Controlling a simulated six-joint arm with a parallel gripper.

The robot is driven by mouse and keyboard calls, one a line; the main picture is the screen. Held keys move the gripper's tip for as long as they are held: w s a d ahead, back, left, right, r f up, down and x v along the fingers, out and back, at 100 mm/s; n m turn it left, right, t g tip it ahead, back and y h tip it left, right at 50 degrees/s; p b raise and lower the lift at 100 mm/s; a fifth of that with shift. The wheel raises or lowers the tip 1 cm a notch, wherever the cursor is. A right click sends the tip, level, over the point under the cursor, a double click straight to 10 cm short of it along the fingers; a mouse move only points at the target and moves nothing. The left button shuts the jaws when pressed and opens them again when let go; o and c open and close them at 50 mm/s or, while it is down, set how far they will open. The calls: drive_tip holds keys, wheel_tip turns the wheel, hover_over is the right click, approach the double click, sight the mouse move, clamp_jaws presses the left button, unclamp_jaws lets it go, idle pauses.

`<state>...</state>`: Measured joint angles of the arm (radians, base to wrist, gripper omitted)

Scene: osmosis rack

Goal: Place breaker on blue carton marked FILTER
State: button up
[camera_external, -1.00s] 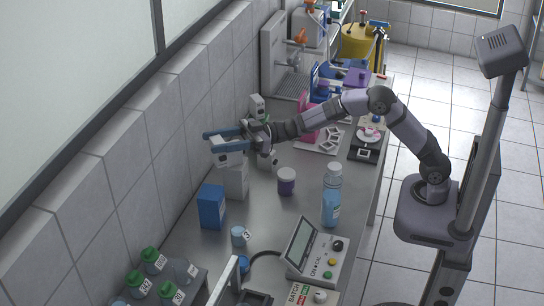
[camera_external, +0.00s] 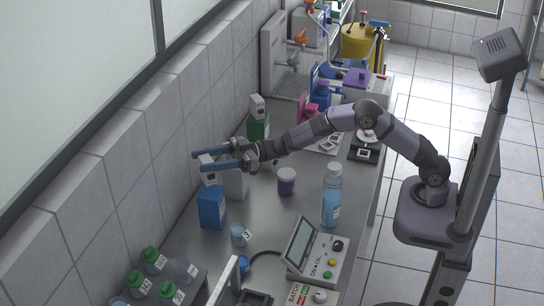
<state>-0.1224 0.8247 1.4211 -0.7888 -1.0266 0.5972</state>
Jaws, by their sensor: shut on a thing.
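The blue carton (camera_external: 212,208) stands upright on the bench near the wall; I cannot read its marking from this side. My gripper (camera_external: 222,161) is shut on a white breaker (camera_external: 208,174), with its two blue fingers reaching left on either side of it. The breaker is directly over the top of the blue carton, its lower end at or very near the carton's top. I cannot tell whether they touch. The fingers hide part of the breaker. Another white breaker (camera_external: 257,106) sits on a green carton (camera_external: 258,127) farther back.
A white carton (camera_external: 237,183) stands just right of the blue carton, under my gripper. A purple-and-white jar (camera_external: 286,182), a blue bottle (camera_external: 332,195) and a small cup (camera_external: 239,236) stand nearby. Green-capped bottles (camera_external: 154,259) are at the front left.

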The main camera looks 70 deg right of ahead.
drive_tip(key=shift+f+p, duration=0.4)
drive_tip(key=shift+f, duration=1.65)
drive_tip(key=shift+f, duration=0.2)
drive_tip(key=o, duration=1.2)
drive_tip(key=shift+r, duration=0.15)
drive_tip(key=b+v, duration=0.2)
drive_tip(key=v, duration=0.5)
drive_tip(key=shift+s, duration=0.25)
drive_tip(key=shift+d, duration=0.15)
